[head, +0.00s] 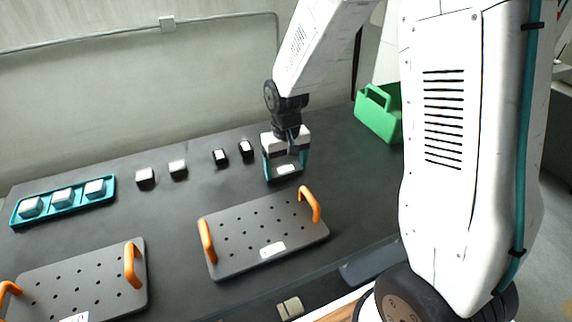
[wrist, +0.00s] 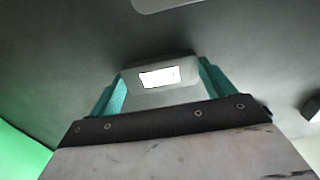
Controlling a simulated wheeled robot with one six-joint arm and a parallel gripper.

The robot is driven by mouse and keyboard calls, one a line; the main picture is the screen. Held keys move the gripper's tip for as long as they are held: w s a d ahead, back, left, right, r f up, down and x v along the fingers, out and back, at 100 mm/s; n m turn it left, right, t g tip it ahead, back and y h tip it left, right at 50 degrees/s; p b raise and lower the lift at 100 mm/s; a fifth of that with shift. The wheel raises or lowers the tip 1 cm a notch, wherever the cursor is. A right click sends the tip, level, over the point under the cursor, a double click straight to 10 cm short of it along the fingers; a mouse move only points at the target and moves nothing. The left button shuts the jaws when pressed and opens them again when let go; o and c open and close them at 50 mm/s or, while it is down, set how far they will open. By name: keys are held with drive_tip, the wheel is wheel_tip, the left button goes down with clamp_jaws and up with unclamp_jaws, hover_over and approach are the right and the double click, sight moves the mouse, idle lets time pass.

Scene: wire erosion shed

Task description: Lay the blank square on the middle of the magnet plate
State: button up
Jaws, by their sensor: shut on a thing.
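My gripper (head: 285,168) is shut on a grey blank with a white label. The blank (wrist: 160,96) lies between the teal fingers in the wrist view, and its pale label shows in the head view (head: 286,169). It is over the dark table, behind the right plate; I cannot tell whether it touches the table. Two dark grey plates with rows of holes and orange handles lie on the table: the right one (head: 240,225) in front of my gripper, the left one (head: 90,275) at the front left. I cannot tell which is the magnet plate. The right plate's middle is bare.
A teal tray (head: 57,211) holding three pale blocks is at the far left. Several small black-and-white blocks (head: 146,178) stand along the back. A green caddy (head: 372,116) stands right of my gripper. The table between the plates is clear.

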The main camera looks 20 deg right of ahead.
drive_tip(key=o, duration=1.4)
wheel_tip(320, 180, up, 12)
drive_tip(key=s+d+r+t, duration=0.1)
drive_tip(key=s+r, duration=0.3)
drive_tip(key=s, duration=0.9)
drive_tip(key=s+d+r, duration=0.1)
drive_tip(key=s+r, duration=0.4)
drive_tip(key=s, duration=0.8)
drive_tip(key=g, duration=0.1)
hover_over(287, 168)
wheel_tip(287, 168, down, 14)
drive_tip(key=shift+r, duration=0.25)
drive_tip(key=shift+f, duration=0.15)
drive_tip(key=f, duration=0.7)
drive_tip(key=shift+a+f, duration=0.15)
drive_tip(key=shift+a, duration=0.05)
